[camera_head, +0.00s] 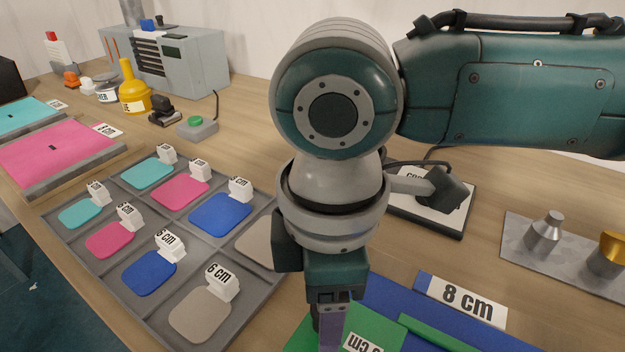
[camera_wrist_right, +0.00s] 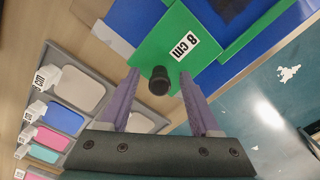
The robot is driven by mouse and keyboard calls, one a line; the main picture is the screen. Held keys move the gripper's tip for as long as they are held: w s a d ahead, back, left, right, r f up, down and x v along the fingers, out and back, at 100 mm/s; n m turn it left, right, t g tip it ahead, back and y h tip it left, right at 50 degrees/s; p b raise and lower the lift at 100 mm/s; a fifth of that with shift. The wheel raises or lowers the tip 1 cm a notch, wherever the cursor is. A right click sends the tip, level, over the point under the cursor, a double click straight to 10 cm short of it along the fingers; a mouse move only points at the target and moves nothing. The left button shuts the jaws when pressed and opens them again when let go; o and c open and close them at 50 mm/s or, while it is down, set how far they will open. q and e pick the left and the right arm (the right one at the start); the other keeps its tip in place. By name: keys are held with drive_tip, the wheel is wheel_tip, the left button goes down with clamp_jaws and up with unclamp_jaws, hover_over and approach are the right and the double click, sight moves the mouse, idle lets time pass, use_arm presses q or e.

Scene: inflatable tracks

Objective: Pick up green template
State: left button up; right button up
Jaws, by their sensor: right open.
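The green template (camera_wrist_right: 150,52) has an "8 cm" label and a black knob (camera_wrist_right: 158,84). It lies over blue sheets at the front of the bench. In the head view its green surface (camera_head: 372,318) shows partly behind my right gripper (camera_head: 333,335). In the right wrist view my right gripper (camera_wrist_right: 160,77) is open, with its two purple fingers on either side of the knob. I cannot tell whether the fingers touch the template. My left gripper is not in view.
A grey tray (camera_head: 172,306) with coloured pads and size labels lies left of my arm. A blue sheet labelled "8 cm" (camera_head: 468,303) lies under and beside the green piece. A metal plate with nozzles (camera_head: 520,252) stands at the right.

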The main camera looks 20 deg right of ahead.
clamp_jaws()
idle(0.3)
idle(0.4)
